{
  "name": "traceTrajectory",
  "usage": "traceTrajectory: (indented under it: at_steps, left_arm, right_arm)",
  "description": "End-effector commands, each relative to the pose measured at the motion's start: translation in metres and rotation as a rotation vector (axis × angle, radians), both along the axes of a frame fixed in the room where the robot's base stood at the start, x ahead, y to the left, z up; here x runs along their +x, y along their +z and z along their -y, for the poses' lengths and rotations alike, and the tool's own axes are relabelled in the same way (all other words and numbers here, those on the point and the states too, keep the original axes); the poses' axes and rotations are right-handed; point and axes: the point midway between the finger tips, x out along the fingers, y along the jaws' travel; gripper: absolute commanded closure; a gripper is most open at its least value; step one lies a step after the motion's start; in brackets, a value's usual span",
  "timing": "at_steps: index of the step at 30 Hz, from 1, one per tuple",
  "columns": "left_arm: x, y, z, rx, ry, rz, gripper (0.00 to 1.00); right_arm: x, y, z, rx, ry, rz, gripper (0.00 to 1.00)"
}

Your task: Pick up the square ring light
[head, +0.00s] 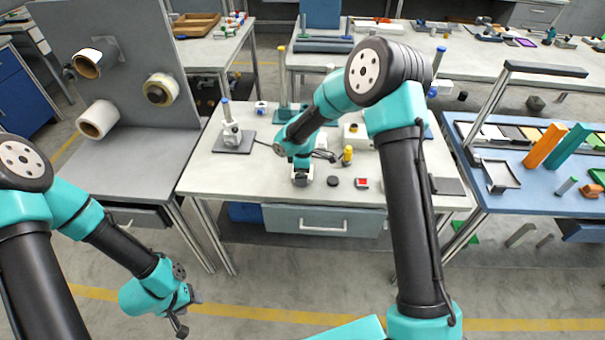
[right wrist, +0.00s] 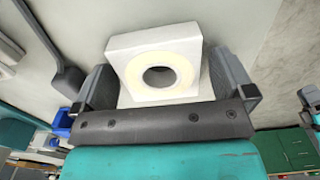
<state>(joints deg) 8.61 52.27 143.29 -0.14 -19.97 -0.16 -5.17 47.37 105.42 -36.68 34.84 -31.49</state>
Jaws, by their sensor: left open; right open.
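The square ring light is a white square block with a round cream ring and a dark centre hole. It shows in the right wrist view (right wrist: 120,45) between the two fingers of my right gripper (right wrist: 162,68), which is open. In the head view the right gripper (head: 302,169) points down at the front of the middle table, where the ring light (head: 302,181) is partly hidden by it. I cannot tell whether a finger touches it. My left gripper (head: 187,312) is open and empty, low over the floor at lower left, far from the ring light.
A black round piece (head: 333,181) and a red-and-white block (head: 362,183) lie right of the right gripper. A yellow bottle-like item (head: 347,155) stands behind them. A microscope-like instrument (head: 232,130) stands at the table's left. The table's front left is clear.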

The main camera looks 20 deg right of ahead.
Motion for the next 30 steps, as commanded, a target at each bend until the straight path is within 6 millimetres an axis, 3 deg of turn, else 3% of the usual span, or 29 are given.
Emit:
traceTrajectory:
  at_steps: [13,30]
  left_arm:
    - [0.0000,0.0000,0.0000,0.000,0.000,0.000,0.47]
    - [0.0000,0.0000,0.0000,0.000,0.000,0.000,0.47]
  right_arm:
    - [0.0003,0.0001,-0.0002,0.001,0.000,0.001,0.00]
    - [0.0004,0.0003,-0.0002,0.001,0.000,0.001,0.52]
